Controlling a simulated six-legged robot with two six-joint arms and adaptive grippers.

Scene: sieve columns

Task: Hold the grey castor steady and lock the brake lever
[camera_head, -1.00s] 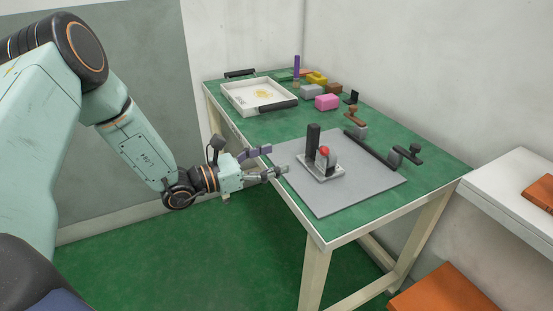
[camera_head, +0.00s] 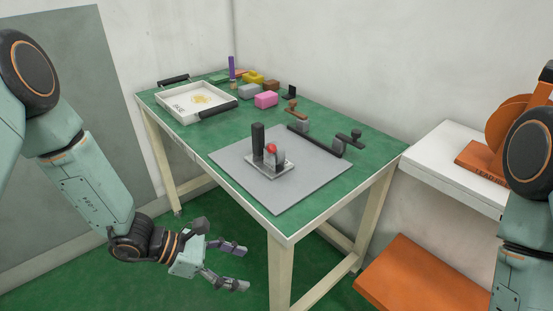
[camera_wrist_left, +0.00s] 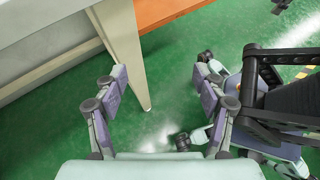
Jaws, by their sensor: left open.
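A small grey castor assembly (camera_head: 277,161) with a red part on top stands on a light grey plate on the grey mat (camera_head: 300,190). A black upright block (camera_head: 258,145) stands at its left on the same plate. I cannot make out whether the red part is the brake lever or how it is set. My left gripper (camera_head: 245,267) is open and empty, below and in front of the table's near edge, well apart from the castor. The left wrist view shows its spread fingers (camera_wrist_left: 160,78) over the green floor. My right arm shows at the right edge, its gripper out of view.
The green table (camera_head: 230,135) bears a white tray (camera_head: 196,102) with black handles, a pink block (camera_head: 266,99), other small blocks and a dark bar with a knob (camera_head: 350,138). A white shelf (camera_head: 440,165) and an orange bench (camera_head: 425,285) stand at the right.

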